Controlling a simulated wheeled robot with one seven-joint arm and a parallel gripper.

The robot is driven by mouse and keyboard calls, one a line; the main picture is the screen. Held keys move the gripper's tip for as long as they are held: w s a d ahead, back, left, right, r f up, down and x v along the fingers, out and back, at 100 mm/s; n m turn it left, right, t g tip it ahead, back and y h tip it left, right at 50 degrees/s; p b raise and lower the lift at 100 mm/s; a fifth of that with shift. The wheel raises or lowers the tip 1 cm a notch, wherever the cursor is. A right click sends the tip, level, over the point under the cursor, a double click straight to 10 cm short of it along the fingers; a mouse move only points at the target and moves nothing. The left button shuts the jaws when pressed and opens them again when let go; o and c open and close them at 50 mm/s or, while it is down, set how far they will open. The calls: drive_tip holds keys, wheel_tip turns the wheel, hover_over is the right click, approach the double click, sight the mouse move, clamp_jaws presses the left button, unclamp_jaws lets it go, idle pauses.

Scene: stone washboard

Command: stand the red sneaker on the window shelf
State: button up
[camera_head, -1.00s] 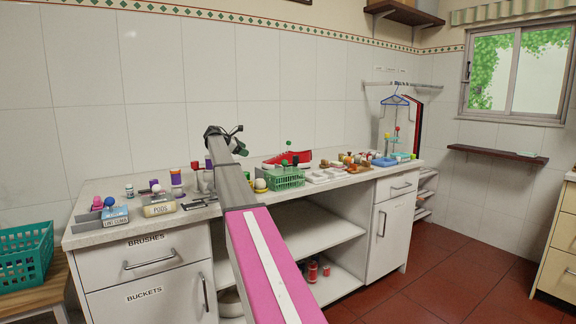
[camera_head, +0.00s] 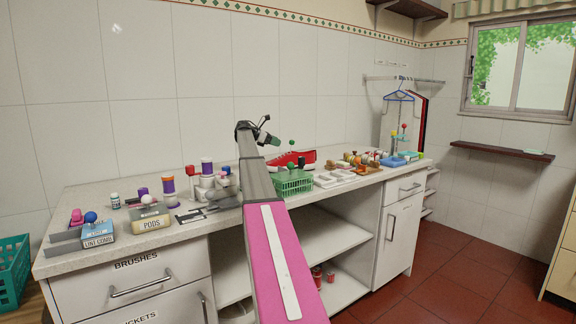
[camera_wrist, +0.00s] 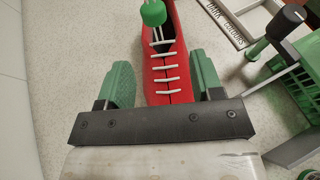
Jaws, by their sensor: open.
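The red sneaker (camera_head: 300,157) with white laces stands on the long counter (camera_head: 240,215), behind a green basket. My gripper (camera_head: 260,135) is above the counter, to the left of and higher than the sneaker in the head view. In the wrist view my open gripper (camera_wrist: 162,82) has one green finger pad at each side of the red sneaker (camera_wrist: 170,72). The pads look apart from it; how far below them it lies I cannot tell. The window shelf (camera_head: 490,149) is a dark narrow board on the right wall under the window.
A green-knobbed thing (camera_wrist: 153,12) overlaps the sneaker's far end in the wrist view. The green basket (camera_head: 292,183) stands in front of the sneaker. Bottles and boxes crowd the counter's left part. A small pale green item (camera_head: 537,151) lies on the shelf's right part; its left part is bare.

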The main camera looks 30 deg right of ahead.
drive_tip(key=x, duration=1)
drive_tip(key=shift+w+d, duration=0.15)
drive_tip(key=shift+d, duration=0.05)
clamp_jaws()
